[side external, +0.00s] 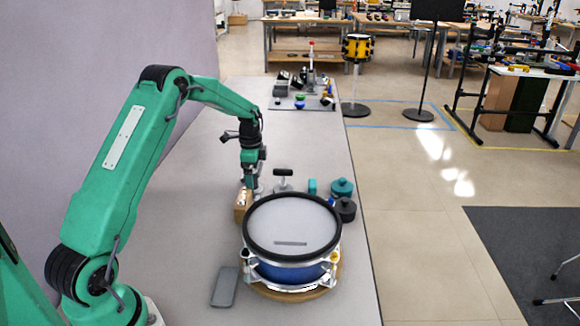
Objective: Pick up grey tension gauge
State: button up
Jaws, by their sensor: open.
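My gripper (251,187) points down at the far left side of the drum, close beside a small wooden block (241,207). It is open, and its fingertips are small and hard to make out here. A dark grey round piece with a knob on top (345,209) stands at the drum's far right edge, partly hidden by the rim; it looks like the grey tension gauge, though I cannot be sure. It is well to the right of my gripper, apart from it. A similar teal round piece (342,187) stands just behind it.
A blue drum (290,271) with a black rim and pale head stands on a wooden ring in front. A flat grey slab (225,287) lies left of it. A silver T-handled piece (283,181) and a small teal block (312,186) stand behind it. The table's far left is clear.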

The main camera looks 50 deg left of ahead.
jog(key=shift+c, duration=0.5)
jog(key=shift+r, duration=0.1)
jog(key=c, duration=1.4)
jog(key=shift+o, duration=0.2)
jog(key=shift+r, duration=0.1)
jog(key=shift+r, duration=0.5)
notch_tip(320, 180, up, 3)
jog(key=shift+d+r, duration=0.1)
jog(key=shift+d, duration=0.05)
jog(key=s+d+r, duration=0.1)
jog(key=d+r, duration=0.5)
jog(key=d, duration=0.5)
jog(key=shift+d+r, duration=0.2)
jog(key=shift+r, duration=0.1)
jog(key=shift+r, duration=0.1)
